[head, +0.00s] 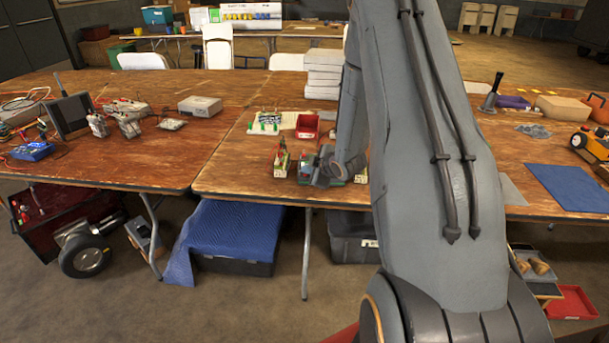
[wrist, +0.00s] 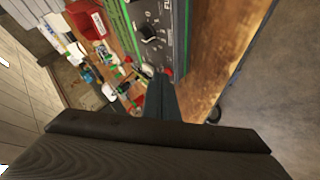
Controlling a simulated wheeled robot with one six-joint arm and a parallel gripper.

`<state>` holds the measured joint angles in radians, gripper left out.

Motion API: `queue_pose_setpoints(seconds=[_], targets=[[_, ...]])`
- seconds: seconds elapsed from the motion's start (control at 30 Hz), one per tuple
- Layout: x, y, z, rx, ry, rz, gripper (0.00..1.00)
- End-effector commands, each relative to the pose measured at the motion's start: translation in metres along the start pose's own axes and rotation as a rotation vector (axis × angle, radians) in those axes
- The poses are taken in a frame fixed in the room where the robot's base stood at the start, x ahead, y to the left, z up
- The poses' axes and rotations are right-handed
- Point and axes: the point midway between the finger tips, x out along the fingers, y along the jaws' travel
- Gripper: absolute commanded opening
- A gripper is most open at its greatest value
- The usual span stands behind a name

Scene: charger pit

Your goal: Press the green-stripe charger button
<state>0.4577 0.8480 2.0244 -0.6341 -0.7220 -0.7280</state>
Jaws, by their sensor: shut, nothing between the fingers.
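The charger (wrist: 172,22) shows close up in the wrist view, with a dark face, green stripes along its edge, a black knob (wrist: 149,31) and white lettering. A small red part (wrist: 167,71) shows at its lower end, beside my fingertips. My gripper (wrist: 161,78) is shut and empty, its fingers pointing at that end; I cannot tell whether they touch it. Which part is the button is unclear. In the head view a small grey-green charger (head: 307,166) stands near the front edge of the middle table, partly hidden by my wrist.
White boxes (head: 323,73) are stacked farther back. The wooden table (head: 228,180) is bare left of these.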

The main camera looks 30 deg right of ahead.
Motion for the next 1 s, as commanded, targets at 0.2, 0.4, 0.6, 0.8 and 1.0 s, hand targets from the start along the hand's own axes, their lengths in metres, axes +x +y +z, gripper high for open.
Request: queue_pose_setpoints(seconds=[0.2, 0.4, 0.6, 0.8, 1.0], targets=[[0.001, -0.001, 0.001, 0.0, -0.001, 0.0, 0.0], [0.0, 0.0, 0.001, 0.001, -0.001, -0.001, 0.0], [-0.006, 0.004, -0.004, 0.001, -0.001, -0.001, 0.0], [-0.011, 0.007, -0.007, 0.001, -0.001, -0.001, 0.0], [-0.01, 0.007, -0.007, 0.0, -0.001, -0.001, 0.0]])
